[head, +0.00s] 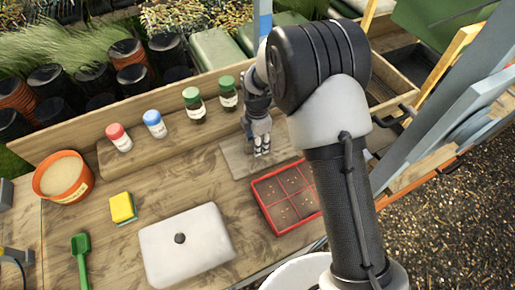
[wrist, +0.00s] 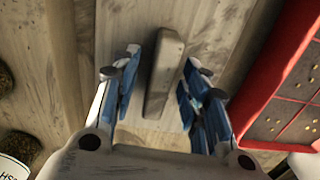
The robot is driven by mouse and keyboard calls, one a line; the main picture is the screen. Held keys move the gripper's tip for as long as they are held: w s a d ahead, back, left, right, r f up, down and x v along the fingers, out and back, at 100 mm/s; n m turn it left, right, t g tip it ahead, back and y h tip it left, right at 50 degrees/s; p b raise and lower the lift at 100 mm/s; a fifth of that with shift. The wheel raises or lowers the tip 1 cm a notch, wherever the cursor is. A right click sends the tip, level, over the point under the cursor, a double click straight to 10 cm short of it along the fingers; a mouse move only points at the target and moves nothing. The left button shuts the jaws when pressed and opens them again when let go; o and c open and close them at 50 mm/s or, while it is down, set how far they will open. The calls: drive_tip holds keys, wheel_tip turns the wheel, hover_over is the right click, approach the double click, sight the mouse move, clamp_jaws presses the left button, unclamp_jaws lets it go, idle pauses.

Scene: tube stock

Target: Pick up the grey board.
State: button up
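The grey board (head: 237,161) lies flat on the wooden bench, left of the red tray. In the wrist view the board (wrist: 212,45) has a raised grey bar (wrist: 162,75) on it that looks like a handle. My gripper (head: 262,148) is over the board, pointing down. In the wrist view my gripper (wrist: 160,62) is open, with one finger on each side of the bar. Gaps show between the bar and both fingers. My arm and gripper hide part of the board in the head view.
The red sectioned tray (head: 283,222) is close on the right. Bottles with green caps (head: 195,105) stand on a ledge behind, beside a blue-capped one (head: 154,123) and a red-capped one (head: 119,137). A white lidded box (head: 185,245) and a yellow sponge (head: 122,207) lie left.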

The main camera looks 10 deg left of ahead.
clamp_jaws()
idle(0.5)
